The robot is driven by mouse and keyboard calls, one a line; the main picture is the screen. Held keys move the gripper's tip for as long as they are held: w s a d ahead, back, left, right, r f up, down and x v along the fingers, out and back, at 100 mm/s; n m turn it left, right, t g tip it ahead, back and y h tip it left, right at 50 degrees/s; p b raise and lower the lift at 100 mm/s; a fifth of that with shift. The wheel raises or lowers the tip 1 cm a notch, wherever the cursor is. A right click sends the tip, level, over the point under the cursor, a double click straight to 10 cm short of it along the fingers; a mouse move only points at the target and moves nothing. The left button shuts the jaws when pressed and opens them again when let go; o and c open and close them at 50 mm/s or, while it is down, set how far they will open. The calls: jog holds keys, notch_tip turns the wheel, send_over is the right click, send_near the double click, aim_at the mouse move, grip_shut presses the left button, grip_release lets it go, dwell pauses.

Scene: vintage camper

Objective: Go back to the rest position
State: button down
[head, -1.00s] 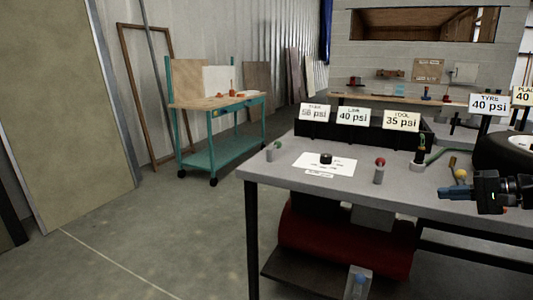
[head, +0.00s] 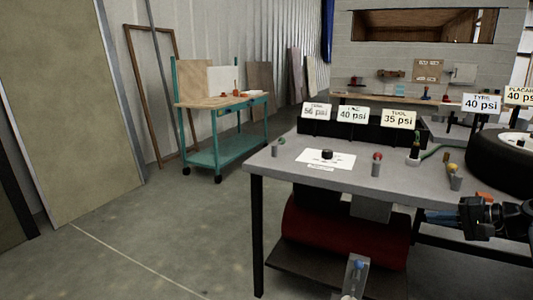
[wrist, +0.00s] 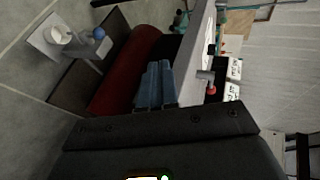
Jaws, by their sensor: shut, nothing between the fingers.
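My gripper (head: 437,216) is at the right edge of the head view, low beside the front edge of the grey workbench (head: 255,160). Its blue fingers (wrist: 154,86) are together and empty in the wrist view. No object is held. The wrist view is turned on its side and shows the bench edge and the red tank (wrist: 125,70) under it beyond the fingers.
A white sheet with a black piece (head: 327,154), a red-topped post (head: 376,166) and a yellow-topped post (head: 454,178) stand on the bench. A tyre (head: 500,160) lies at right. A teal cart (head: 215,145) stands behind. Floor at left is clear.

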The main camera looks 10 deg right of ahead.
jog(key=s+a+f+h+p, duration=0.2)
jog(key=s+a+f+h, duration=0.1)
jog(key=s+a+f, duration=0.7)
jog(key=s+a+f+h+p, duration=0.25)
jog(key=s+a+f, duration=0.45)
jog(key=f, duration=0.4)
jog(key=s+a+r+n+t+h+p, duration=0.1)
jog(key=s+a+r+n+h, duration=0.25)
jog(key=s, duration=0.85)
jog(key=s+a+r+n+p, duration=0.2)
jog(key=s+a+r, duration=0.35)
jog(key=s, duration=0.55)
jog(key=s+a+r+n+t+y+p, duration=0.1)
jog(key=s+a+r+n, duration=0.1)
jog(key=s+r, duration=0.4)
jog(key=s+a+r+n+t+p, duration=0.1)
jog(key=s+r, duration=0.5)
jog(key=r, duration=0.8)
jog(key=a+n+t, duration=0.1)
jog(key=a+n, duration=0.1)
jog(key=shift+a+y, duration=0.3)
jog(key=shift+y, duration=0.1)
jog(key=shift+d, duration=0.1)
